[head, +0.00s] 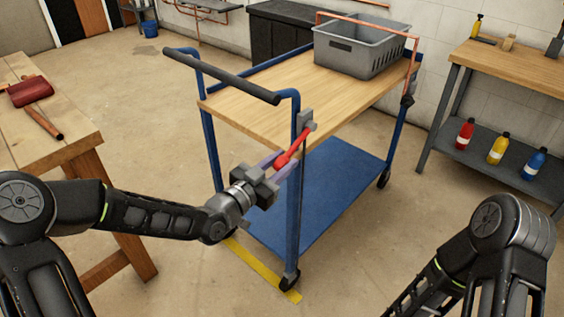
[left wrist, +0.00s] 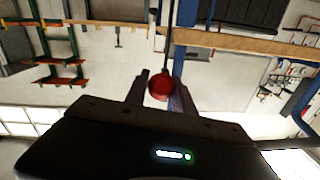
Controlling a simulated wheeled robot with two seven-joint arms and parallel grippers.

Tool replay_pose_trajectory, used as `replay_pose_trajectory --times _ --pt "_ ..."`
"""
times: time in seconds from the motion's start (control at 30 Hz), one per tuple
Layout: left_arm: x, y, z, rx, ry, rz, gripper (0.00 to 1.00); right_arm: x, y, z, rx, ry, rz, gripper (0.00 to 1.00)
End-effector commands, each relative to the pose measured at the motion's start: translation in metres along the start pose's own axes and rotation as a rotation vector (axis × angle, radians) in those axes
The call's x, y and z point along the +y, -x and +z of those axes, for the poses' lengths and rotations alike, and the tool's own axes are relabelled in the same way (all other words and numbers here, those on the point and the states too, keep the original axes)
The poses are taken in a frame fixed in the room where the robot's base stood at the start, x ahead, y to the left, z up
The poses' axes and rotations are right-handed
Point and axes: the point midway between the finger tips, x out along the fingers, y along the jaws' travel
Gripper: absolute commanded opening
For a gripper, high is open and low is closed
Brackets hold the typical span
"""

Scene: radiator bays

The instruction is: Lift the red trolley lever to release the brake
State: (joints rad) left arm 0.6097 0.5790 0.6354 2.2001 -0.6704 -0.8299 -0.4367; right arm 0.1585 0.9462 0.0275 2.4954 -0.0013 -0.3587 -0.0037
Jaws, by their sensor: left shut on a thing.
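The blue trolley with a wooden top (head: 245,105) stands in front of me. Its red lever (head: 298,146) is fixed at a grey bracket on the near corner post and slants down toward my left gripper. My left gripper (head: 279,166) is shut on the lever's lower end. In the left wrist view the lever's round red end (left wrist: 158,87) sits between the two fingers (left wrist: 157,92). My right arm shows at the lower right of the head view, but its gripper is out of view.
A grey basket (head: 358,48) stands on the trolley's far end. A wooden bench (head: 50,140) with a red tool is at left. A workbench (head: 510,65) with several bottles on its shelf is at right. A yellow floor strip (head: 262,270) runs below the trolley.

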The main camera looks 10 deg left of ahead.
Motion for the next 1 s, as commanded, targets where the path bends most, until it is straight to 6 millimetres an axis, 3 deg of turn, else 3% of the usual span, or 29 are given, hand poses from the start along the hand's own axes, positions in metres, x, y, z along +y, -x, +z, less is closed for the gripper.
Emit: replay_pose_trajectory --times 0.67,1.0 --pt "0.0 0.0 -0.001 -0.002 0.0 0.0 0.0 0.0 0.001 0.0 0.0 0.0 0.0 0.45" --pt "-0.002 0.004 -0.015 -0.074 -0.008 0.011 0.0 -0.008 0.021 0.0 0.0 0.0 0.0 0.45"
